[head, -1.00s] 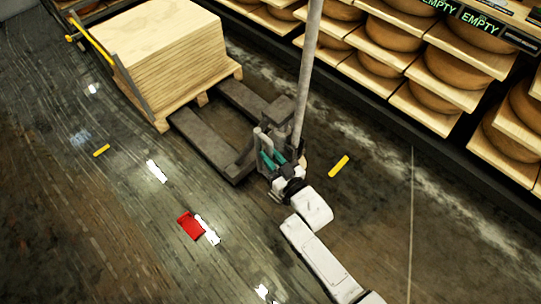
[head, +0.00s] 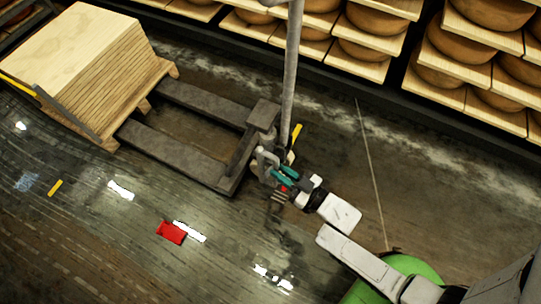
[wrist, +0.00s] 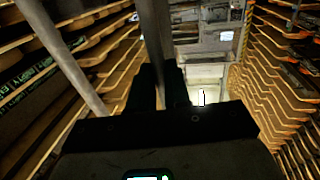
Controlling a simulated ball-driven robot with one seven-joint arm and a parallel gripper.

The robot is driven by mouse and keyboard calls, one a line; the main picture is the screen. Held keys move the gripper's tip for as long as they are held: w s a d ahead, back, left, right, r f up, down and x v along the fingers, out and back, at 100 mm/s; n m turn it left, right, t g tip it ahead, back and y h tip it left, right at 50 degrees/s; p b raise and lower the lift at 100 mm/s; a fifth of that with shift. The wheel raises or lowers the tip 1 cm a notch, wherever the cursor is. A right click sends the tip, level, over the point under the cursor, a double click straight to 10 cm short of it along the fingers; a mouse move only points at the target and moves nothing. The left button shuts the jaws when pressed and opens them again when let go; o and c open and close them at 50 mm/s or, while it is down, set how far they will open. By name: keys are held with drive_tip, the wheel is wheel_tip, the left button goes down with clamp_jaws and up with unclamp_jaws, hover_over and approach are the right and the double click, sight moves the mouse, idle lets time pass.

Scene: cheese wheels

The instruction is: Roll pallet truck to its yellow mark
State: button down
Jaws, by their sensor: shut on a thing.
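The grey pallet truck (head: 262,116) stands on the wet dark floor in the middle of the head view, its two forks pointing left toward a pallet. A short yellow mark (head: 296,134) lies on the floor just behind and right of the truck's handle end, partly hidden by the truck. Another short yellow mark (head: 55,188) lies at the left. My gripper (head: 287,177), with teal fingers, is shut on the truck's handle at its near right end. In the wrist view a grey bar (wrist: 158,40) runs up between the dark fingers.
The wooden pallet (head: 152,90) carries a stack of boards at upper left; the fork tips are close to it or under it. Shelves of cheese wheels (head: 367,50) line the back. A red object (head: 171,232) lies on the floor in front. Floor right of the truck is clear.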

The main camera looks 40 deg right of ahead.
drive_tip(key=shift+s+d+f, duration=0.15)
drive_tip(key=shift+d+f, duration=0.05)
drive_tip(key=shift+d, duration=0.25)
drive_tip(key=c, duration=1.2)
unclamp_jaws()
drive_tip(key=shift+a+r, duration=0.1)
drive_tip(key=s, duration=0.3)
drive_tip(key=s+d, duration=0.1)
drive_tip(key=s, duration=0.6)
drive_tip(key=shift+s+d, duration=0.15)
drive_tip(key=shift+s, duration=0.2)
drive_tip(key=shift+o, duration=0.3)
